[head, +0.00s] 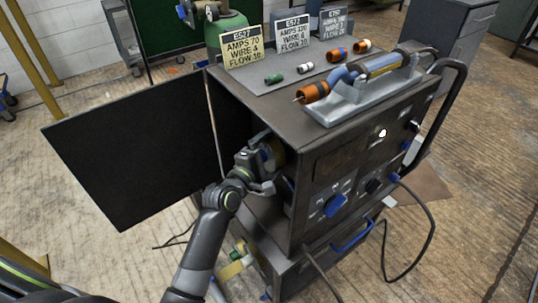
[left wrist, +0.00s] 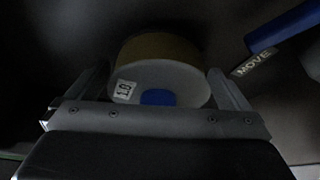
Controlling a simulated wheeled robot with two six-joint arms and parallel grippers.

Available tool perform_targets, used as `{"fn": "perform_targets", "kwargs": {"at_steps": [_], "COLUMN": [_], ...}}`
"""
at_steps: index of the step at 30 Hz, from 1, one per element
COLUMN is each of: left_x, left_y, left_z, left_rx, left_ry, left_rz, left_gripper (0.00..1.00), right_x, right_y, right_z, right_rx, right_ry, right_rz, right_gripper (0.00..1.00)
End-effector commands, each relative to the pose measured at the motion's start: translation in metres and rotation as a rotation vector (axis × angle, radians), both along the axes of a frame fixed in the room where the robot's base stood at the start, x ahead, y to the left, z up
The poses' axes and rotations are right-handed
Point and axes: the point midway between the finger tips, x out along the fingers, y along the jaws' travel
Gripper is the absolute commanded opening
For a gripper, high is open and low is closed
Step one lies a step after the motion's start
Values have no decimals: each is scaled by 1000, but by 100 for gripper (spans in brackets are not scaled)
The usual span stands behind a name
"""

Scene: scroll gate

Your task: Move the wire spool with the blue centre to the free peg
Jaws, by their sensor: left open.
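The wire spool (left wrist: 180,75) shows in the left wrist view, with a white flange marked 1.0, a blue centre and tan wire behind. My left gripper (head: 264,164) reaches through the open side of the dark machine in the head view. Its fingers (left wrist: 160,88) are open, one on each side of the spool. I cannot tell whether they touch it. The lower part of the blue centre is hidden by the gripper body. No free peg can be made out in the dark interior. My right gripper is not in view.
A blue bar with a MOVE label (left wrist: 251,63) is at the upper right of the left wrist view. The machine's black door (head: 140,145) stands open at left. A torch, small parts and labelled cards (head: 242,47) are on the machine's top (head: 262,95). Cables hang at right.

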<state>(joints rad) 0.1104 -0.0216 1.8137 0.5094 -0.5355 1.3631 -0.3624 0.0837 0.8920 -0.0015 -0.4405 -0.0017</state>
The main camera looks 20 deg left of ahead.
Motion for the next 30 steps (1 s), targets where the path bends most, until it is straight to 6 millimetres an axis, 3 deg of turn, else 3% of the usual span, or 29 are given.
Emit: {"fn": "perform_targets", "kwargs": {"at_steps": [2, 17, 18, 27, 30], "left_x": [0, 0, 0, -1, 0], "left_y": [0, 0, 0, 0, 0], "left_z": [0, 0, 0, -1, 3], "left_rx": [0, 0, -1, -1, -2], "left_ry": [0, 1, 1, 1, -8], "left_rz": [0, 0, 0, 0, 0], "left_gripper": [97, 32, 85, 46, 46], "right_x": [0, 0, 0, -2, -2], "right_y": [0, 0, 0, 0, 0], "right_z": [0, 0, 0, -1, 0], "right_rx": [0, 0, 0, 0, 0], "right_ry": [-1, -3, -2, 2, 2], "right_rz": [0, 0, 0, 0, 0], "right_gripper": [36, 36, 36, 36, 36]}}
